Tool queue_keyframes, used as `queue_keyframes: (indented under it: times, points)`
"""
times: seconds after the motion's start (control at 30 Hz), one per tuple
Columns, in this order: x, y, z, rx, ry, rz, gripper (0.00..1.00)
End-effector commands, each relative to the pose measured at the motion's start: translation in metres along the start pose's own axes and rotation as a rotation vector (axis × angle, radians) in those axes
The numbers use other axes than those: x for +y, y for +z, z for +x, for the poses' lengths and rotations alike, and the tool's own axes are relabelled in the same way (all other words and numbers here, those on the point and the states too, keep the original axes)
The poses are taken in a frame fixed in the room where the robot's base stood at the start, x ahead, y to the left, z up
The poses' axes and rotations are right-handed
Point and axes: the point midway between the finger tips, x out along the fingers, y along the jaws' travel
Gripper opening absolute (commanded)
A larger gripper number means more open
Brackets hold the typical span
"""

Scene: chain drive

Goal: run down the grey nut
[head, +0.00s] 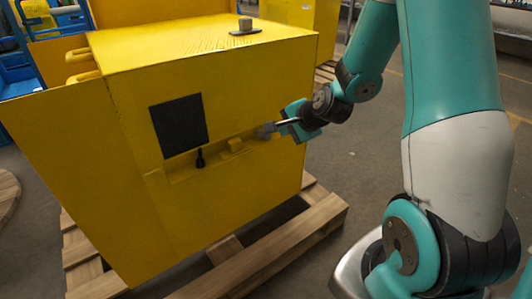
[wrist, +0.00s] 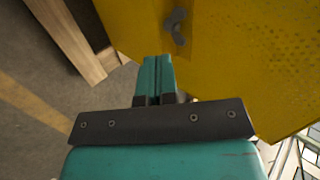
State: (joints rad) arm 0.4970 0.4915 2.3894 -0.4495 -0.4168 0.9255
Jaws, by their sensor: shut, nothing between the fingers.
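The grey nut (wrist: 177,26) looks like a small two-lobed wing nut on the yellow face of the machine housing (wrist: 235,65). In the head view the grey nut (head: 265,131) shows as a small grey shape near the right edge of the front face. My gripper (wrist: 157,62) is shut and empty, with its teal fingers together. In the wrist view its tips lie just below the nut in the picture, with a gap between. In the head view my gripper (head: 283,125) is just right of the nut. The exact depth between them is hard to tell.
A wooden pallet (head: 285,252) is underneath. Floor is clear to the right.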

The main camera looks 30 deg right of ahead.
Motion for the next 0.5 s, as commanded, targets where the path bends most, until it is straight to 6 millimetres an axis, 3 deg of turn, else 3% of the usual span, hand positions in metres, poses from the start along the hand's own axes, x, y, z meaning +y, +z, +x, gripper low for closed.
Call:
queue_keyframes:
  times: [0.03,0.27,0.5]
  points:
    - [0.01,-0.008,0.009,0.019,-0.006,0.033,0.0]
    - [0.011,-0.015,0.031,0.036,-0.015,0.061,0.0]
    - [0.012,-0.016,0.083,0.034,-0.015,0.058,0.0]
